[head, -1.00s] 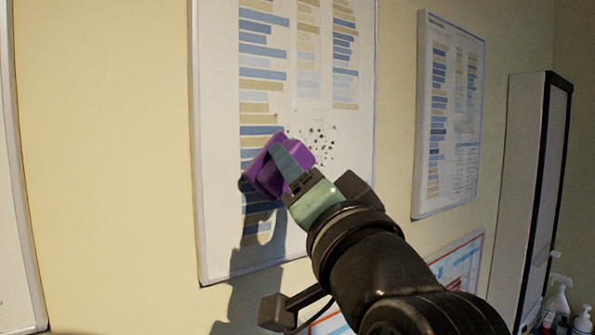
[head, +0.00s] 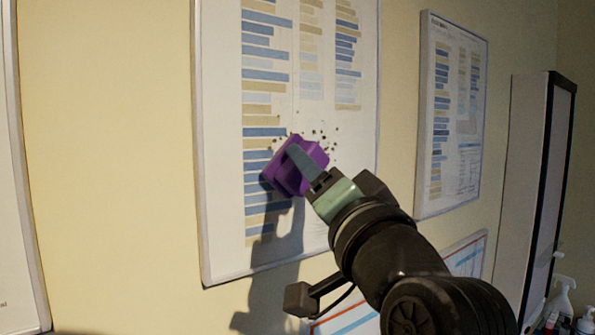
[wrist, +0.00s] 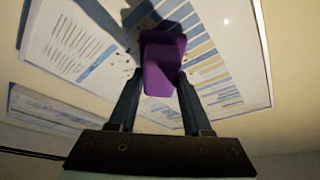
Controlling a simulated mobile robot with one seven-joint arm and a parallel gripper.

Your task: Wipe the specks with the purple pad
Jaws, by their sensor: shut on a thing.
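The purple pad (head: 309,154) is held in my gripper (head: 298,160), which is shut on it, in front of the large wall chart (head: 222,215). In the wrist view the purple pad (wrist: 160,62) sits between the two fingers of my gripper (wrist: 160,78). Dark specks (head: 323,135) lie on the chart just above and to the right of the pad. Some specks also show in the wrist view (wrist: 129,62), beside the pad. The pad hides part of the speck area. I cannot tell whether the pad touches the chart.
A second framed chart (head: 437,150) hangs to the right, with a tall cabinet (head: 530,190) beyond it. Spray bottles (head: 562,300) stand at the lower right. A lower framed sheet (head: 466,258) is partly behind my arm. Bare wall lies left of the large chart.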

